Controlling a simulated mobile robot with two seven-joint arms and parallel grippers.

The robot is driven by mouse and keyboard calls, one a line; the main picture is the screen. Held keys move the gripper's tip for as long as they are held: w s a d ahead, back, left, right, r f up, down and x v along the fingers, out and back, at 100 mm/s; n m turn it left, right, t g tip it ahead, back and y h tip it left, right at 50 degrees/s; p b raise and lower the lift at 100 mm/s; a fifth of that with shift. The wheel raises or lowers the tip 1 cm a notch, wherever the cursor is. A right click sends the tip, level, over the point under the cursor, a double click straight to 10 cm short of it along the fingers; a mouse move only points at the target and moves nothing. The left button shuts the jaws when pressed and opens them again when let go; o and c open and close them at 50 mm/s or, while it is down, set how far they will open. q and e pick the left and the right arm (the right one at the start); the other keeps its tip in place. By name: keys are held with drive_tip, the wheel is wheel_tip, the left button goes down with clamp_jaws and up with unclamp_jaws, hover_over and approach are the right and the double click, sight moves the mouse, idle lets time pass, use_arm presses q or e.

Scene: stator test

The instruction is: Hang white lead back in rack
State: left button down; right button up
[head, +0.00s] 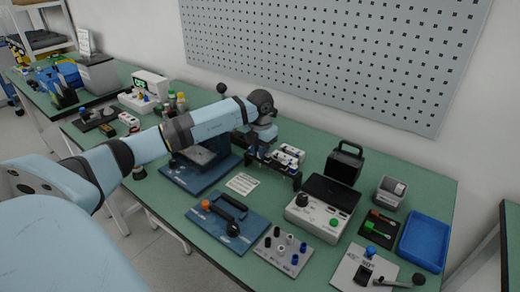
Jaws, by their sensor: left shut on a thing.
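My left arm reaches in from the left over the bench, and its gripper (260,152) points down at the left end of a small dark rack (297,178). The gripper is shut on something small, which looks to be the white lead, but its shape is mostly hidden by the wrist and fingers. Several small white and dark pieces show at the top of the rack, close to the right of the gripper. I cannot tell whether the held thing touches the rack. My right gripper is out of view.
A blue plate with a black handle (228,218), a terminal block (283,250) and a tester with a dark lid (318,215) lie in front and to the right. A blue tray (424,240) sits at the right. A blue-based fixture (200,172) stands under my forearm.

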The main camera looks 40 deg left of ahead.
use_arm(q)
drive_tip(key=c, duration=1)
unclamp_jaws()
drive_tip(key=shift+s, duration=0.1)
wheel_tip(320, 180, up, 14)
drive_tip(key=shift+r+p, duration=0.15)
drive_tip(key=shift+p, duration=0.4)
